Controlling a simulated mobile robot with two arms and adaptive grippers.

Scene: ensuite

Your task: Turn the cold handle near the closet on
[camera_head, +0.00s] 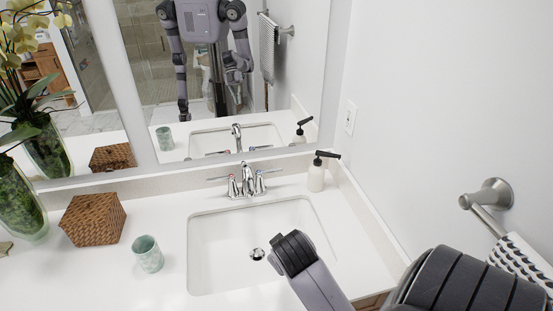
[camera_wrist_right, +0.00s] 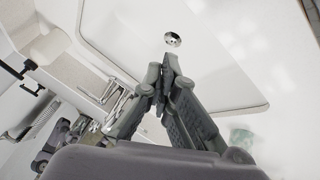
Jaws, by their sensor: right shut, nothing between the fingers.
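The chrome faucet (camera_head: 247,180) stands behind the white sink (camera_head: 205,255). Its right handle (camera_head: 261,182) has a blue mark, and its lever points out to the right. Its left handle (camera_head: 233,185) has a red mark, and its lever points left. The faucet also shows at the left of the right wrist view (camera_wrist_right: 116,103). My right gripper (camera_wrist_right: 161,72) is shut and empty over the sink, apart from the faucet, with the drain (camera_wrist_right: 172,40) beyond its tips. Its fingers cannot be made out in the head view. My left gripper is not directly in view.
A soap dispenser (camera_head: 316,176) stands right of the faucet. A green cup (camera_head: 148,254), a woven box (camera_head: 93,220) and a plant vase (camera_head: 22,205) stand on the left counter. A mirror (camera_head: 200,130) rises behind the sink. A towel bar (camera_head: 487,212) is on the right wall.

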